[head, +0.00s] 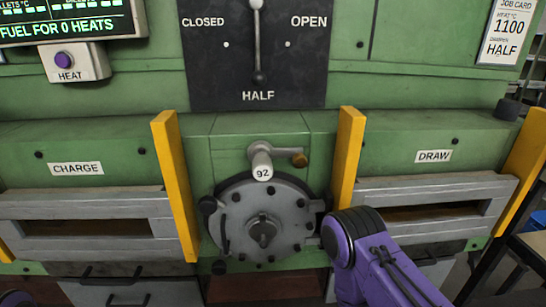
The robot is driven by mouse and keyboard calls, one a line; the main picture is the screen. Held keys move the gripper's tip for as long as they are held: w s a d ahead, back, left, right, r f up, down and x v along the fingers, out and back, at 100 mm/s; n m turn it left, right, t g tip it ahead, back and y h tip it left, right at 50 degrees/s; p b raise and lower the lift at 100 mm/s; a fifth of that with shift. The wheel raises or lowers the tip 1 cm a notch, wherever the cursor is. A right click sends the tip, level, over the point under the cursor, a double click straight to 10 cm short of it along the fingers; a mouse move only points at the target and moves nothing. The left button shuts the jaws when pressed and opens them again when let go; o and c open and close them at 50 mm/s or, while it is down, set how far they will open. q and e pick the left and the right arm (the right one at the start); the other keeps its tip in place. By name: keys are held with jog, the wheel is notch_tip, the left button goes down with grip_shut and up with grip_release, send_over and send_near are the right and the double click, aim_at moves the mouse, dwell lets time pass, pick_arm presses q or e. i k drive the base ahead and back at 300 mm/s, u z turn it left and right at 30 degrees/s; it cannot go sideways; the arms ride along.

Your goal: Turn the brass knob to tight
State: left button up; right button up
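The brass knob (299,160) is a small orange-brown piece at the right end of a short grey stem. The stem joins a grey tube (261,163) whose white round face reads 92. No tight or loose marking is legible near the knob. My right arm (375,259), purple with a black joint, comes in from the lower right, below and right of the knob. Its fingers do not show. My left gripper does not show either. Nothing is seen touching the knob.
A round grey bolted door (234,219) sits below the tube, between two yellow posts (176,187) (346,156). A black damper panel (224,73) with a lever is above. CHARGE and DRAW slots (84,201) (434,188) flank the door. The space before the knob looks clear.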

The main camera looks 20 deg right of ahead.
aim_at(299, 160)
jog(key=u, duration=1.6)
jog(key=k, duration=1.15)
jog(key=z, duration=1.6)
jog(key=i, duration=0.5)
jog(key=u, duration=0.05)
